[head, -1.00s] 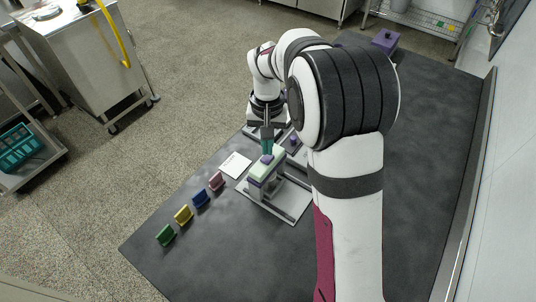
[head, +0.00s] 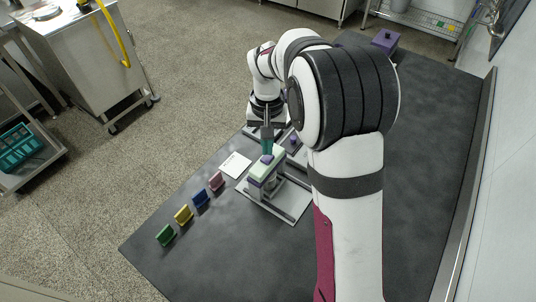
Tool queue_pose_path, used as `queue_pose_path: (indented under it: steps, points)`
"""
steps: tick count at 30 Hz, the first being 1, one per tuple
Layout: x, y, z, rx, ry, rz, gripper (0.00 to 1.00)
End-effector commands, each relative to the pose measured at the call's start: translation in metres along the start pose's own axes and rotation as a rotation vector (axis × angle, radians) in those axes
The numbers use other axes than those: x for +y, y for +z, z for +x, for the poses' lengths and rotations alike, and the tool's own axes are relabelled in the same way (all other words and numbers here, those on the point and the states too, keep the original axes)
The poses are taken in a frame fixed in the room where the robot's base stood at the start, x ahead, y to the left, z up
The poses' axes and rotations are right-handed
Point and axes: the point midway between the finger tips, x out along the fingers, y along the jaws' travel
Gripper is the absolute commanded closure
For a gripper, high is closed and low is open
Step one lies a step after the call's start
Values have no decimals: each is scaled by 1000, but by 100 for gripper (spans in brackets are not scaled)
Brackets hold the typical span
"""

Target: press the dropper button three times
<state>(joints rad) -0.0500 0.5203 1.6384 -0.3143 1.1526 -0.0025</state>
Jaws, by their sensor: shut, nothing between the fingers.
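A small device with a pale green top (head: 262,168) stands on a grey base plate (head: 284,213) on the dark table. A purple button (head: 267,158) shows on its top. My gripper (head: 267,150) points down with its teal fingertips shut, right above the purple button. Whether the fingertips touch the button cannot be told at this size. A second purple knob (head: 293,140) shows behind, beside my arm.
Green (head: 166,235), yellow (head: 184,215), blue (head: 200,199) and pink (head: 216,181) small blocks stand in a row on the table (head: 240,255). A white card (head: 235,165) lies left of the device. A purple box (head: 385,40) is at the far end.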

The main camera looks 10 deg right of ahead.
Motion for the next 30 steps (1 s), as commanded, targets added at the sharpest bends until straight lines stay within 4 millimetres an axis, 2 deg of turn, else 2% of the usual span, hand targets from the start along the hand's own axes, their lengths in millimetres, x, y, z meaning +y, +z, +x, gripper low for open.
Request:
queue_pose_path:
  steps: [30]
  points:
    - [0, 0, 11, -1, 0, 0, 100]
